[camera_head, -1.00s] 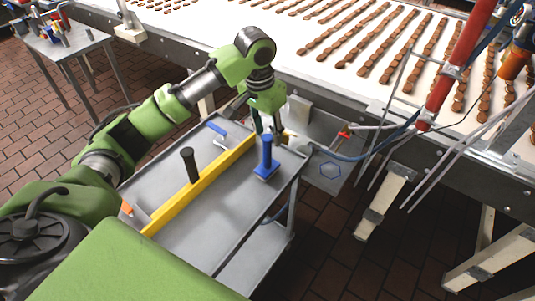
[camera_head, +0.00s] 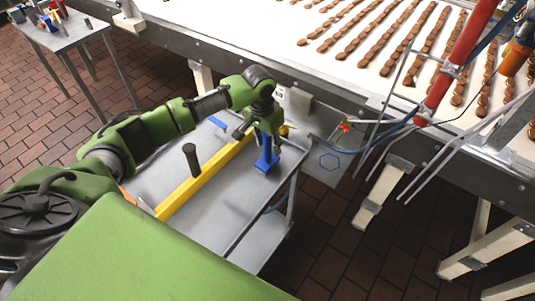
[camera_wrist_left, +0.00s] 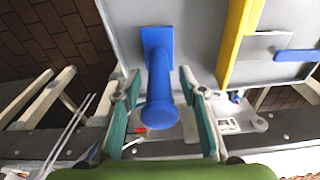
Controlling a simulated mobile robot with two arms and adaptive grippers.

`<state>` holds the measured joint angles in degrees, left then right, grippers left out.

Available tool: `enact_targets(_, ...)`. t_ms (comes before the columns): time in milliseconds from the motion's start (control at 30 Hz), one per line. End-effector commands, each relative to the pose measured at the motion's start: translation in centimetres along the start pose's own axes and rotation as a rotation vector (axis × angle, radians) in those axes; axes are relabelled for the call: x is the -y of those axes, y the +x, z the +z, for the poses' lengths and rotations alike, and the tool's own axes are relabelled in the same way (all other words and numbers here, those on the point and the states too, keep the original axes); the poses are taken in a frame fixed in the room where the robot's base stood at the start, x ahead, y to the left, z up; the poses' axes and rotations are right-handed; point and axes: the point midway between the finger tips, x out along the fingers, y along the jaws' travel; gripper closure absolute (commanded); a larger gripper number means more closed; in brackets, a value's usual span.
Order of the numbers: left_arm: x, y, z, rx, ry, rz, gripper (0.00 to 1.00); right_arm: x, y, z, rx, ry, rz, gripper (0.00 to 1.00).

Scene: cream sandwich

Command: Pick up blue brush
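The blue brush (camera_head: 264,158) stands upright on the grey cart near its right edge, handle up. In the left wrist view, the blue brush (camera_wrist_left: 160,90) points its round handle end at the camera. My left gripper (camera_head: 258,132) is over the handle. In the left wrist view, the teal fingers of my left gripper (camera_wrist_left: 158,80) are spread on either side of the handle, with a gap on each side. The gripper partly covers the handle top in the head view. My right gripper is not in view.
A yellow bar (camera_head: 193,188) crosses the grey cart (camera_head: 220,215). A dark-handled tool (camera_head: 191,160) stands beside it. A blue-handled scraper (camera_head: 217,122) lies at the back. The conveyor (camera_head: 290,50) with rows of brown pieces runs behind. The cart top's front part is clear.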

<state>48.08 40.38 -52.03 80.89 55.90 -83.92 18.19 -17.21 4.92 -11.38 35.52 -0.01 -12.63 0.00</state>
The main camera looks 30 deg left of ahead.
Motion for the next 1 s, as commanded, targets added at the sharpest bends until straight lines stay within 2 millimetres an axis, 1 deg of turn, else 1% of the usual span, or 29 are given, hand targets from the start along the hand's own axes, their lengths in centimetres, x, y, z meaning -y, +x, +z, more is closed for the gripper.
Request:
enact_targets(33, -0.1, 0.5, 0.0, 0.001, 0.000, 0.001, 0.62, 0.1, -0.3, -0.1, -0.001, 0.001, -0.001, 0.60)
enact_targets(133, -0.1, 1.3, 0.0, -0.001, 0.001, 0.000, 0.62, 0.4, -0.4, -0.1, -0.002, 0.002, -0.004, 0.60)
enact_targets(367, 0.0, 1.5, 0.0, -0.002, 0.002, 0.000, 0.62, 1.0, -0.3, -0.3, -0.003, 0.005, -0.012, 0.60)
enact_targets(467, 0.0, 1.5, 0.0, -0.002, 0.001, 0.000, 0.85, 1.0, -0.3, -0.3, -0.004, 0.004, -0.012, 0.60)
enact_targets(500, 0.0, 1.5, 0.0, -0.002, 0.001, 0.000, 0.96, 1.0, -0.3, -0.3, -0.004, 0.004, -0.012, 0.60)
enact_targets(533, 0.0, 1.4, 0.0, -0.002, 0.001, 0.000, 1.00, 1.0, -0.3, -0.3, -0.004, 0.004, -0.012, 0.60)
enact_targets(867, 0.0, 1.3, -0.1, -0.003, 0.001, 0.000, 1.00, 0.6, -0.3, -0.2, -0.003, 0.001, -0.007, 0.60)
enact_targets(1000, 0.0, 0.8, -0.3, -0.005, 0.001, 0.001, 1.00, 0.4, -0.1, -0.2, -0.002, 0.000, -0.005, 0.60)
